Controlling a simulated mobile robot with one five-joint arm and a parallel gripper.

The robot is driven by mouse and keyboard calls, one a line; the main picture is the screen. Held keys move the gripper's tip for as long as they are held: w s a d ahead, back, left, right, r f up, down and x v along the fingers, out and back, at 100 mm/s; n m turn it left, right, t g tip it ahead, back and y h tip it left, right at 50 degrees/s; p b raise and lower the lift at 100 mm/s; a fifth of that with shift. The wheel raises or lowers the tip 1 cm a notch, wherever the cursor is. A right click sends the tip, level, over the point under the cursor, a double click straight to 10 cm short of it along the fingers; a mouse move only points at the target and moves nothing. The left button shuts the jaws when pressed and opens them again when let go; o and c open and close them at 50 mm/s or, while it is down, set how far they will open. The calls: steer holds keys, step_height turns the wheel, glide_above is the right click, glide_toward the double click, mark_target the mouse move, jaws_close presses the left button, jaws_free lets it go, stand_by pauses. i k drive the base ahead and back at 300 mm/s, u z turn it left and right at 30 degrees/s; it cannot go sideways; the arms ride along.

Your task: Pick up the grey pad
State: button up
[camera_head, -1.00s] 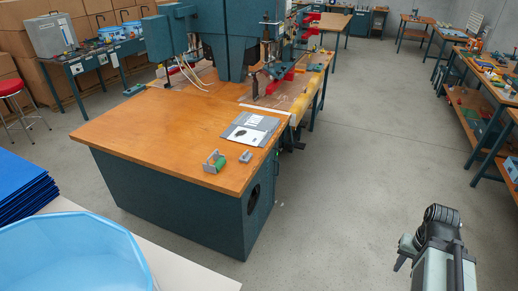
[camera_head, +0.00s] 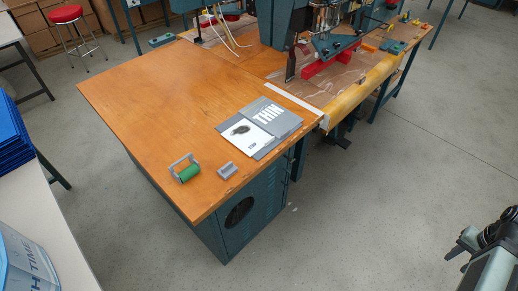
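A small grey block (camera_head: 228,170), possibly the grey pad, sits on the wooden tabletop (camera_head: 160,115) near its front right edge. Left of it stands a grey-framed piece with a green roller (camera_head: 188,173). Behind them lie flat grey sheets (camera_head: 283,119) marked "THIN", with a white printed sheet (camera_head: 245,134) on the left part. My gripper (camera_head: 460,247) shows at the bottom right, partly cut off by the picture edge, over the floor and well away from the table. Whether its fingers are open is not clear.
A teal machine (camera_head: 287,25) with red parts stands at the back of the table, with cables at its left. A yellow rounded edge (camera_head: 365,87) runs along the right side. A red stool (camera_head: 68,18) is at the far left. The floor (camera_head: 400,190) between table and arm is clear.

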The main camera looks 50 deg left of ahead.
mark_target(229, 169)
steer(key=i, duration=1.4)
steer(key=u, duration=4.9)
steer(key=i, duration=1)
steer(key=z, duration=0.05)
